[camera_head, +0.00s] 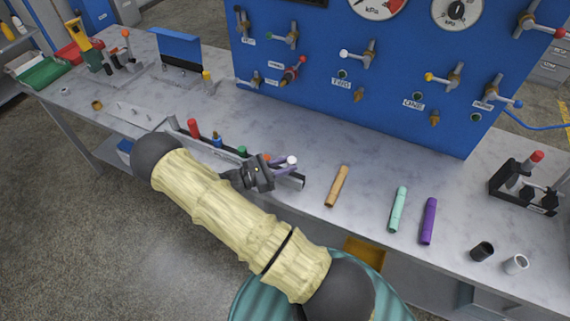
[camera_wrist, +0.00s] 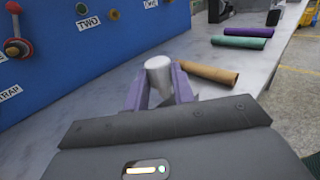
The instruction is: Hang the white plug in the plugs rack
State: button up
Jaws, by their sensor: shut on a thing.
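My gripper (camera_head: 287,166) is low over the front of the bench, its purple fingers shut on the white plug (camera_head: 292,160). In the wrist view the white plug (camera_wrist: 158,72) stands nearly upright between the two purple fingers (camera_wrist: 158,90). The plugs rack (camera_head: 292,181) is a long grey rail near the bench's front edge. It holds a red plug (camera_head: 193,128), a blue plug (camera_head: 216,141) and a green plug (camera_head: 241,152). The white plug is over or beside the rack's right end; contact cannot be told. My gripper hides part of the rack.
Orange (camera_head: 338,186), mint (camera_head: 398,209) and purple (camera_head: 428,220) tubes lie right of the rack. A black stand (camera_head: 520,187) and short black (camera_head: 482,251) and white (camera_head: 515,264) cylinders are farther right. A blue valve panel (camera_head: 390,95) rises behind. Clear bench lies between panel and rack.

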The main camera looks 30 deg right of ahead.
jog(key=shift+f+b, duration=0.95)
jog(key=shift+f, duration=0.45)
jog(key=o, duration=1)
jog(key=shift+o, duration=0.2)
jog(key=shift+s, duration=0.1)
jog(key=shift+a, duration=0.15)
jog(key=w+a+b, duration=0.1)
jog(key=a+b, duration=0.3)
jog(key=a, duration=1.3)
jog(key=shift+w+a, duration=0.15)
